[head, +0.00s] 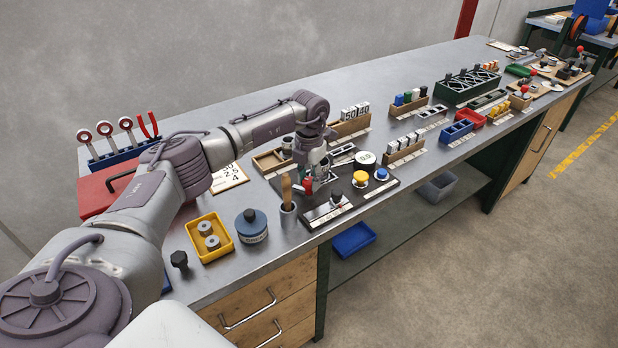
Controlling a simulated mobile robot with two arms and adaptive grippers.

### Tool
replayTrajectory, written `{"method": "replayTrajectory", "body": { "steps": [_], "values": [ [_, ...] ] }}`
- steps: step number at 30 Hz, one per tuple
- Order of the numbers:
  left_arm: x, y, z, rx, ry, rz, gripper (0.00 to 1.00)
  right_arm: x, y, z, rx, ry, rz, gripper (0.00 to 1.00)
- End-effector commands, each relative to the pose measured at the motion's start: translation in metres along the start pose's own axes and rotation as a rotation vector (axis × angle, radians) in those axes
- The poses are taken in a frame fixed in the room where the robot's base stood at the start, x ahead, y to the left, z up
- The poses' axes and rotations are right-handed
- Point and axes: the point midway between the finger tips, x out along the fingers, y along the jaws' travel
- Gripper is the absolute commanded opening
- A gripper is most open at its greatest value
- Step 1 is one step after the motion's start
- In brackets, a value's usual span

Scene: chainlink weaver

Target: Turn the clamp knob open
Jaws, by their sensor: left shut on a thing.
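My right gripper is not in view.
Racks of blocks (349,122) stand behind to the right.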

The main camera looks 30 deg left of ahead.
Motion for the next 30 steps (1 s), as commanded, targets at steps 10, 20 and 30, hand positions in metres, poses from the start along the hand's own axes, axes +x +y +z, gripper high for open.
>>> {"method": "replayTrajectory", "body": {
  "steps": [10, 20, 30],
  "values": [
    [-0.002, 0.0007, 0.0014, -0.051, -0.006, 0.0, 0.0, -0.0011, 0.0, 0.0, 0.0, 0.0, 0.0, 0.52],
    [-0.0021, 0.0007, 0.0015, -0.051, -0.006, 0.0, 0.38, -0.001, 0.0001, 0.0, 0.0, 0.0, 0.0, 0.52],
    [-0.0008, 0.0003, 0.0006, -0.049, -0.002, 0.0, 0.6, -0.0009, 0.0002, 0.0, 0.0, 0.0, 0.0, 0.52]
  ]
}}
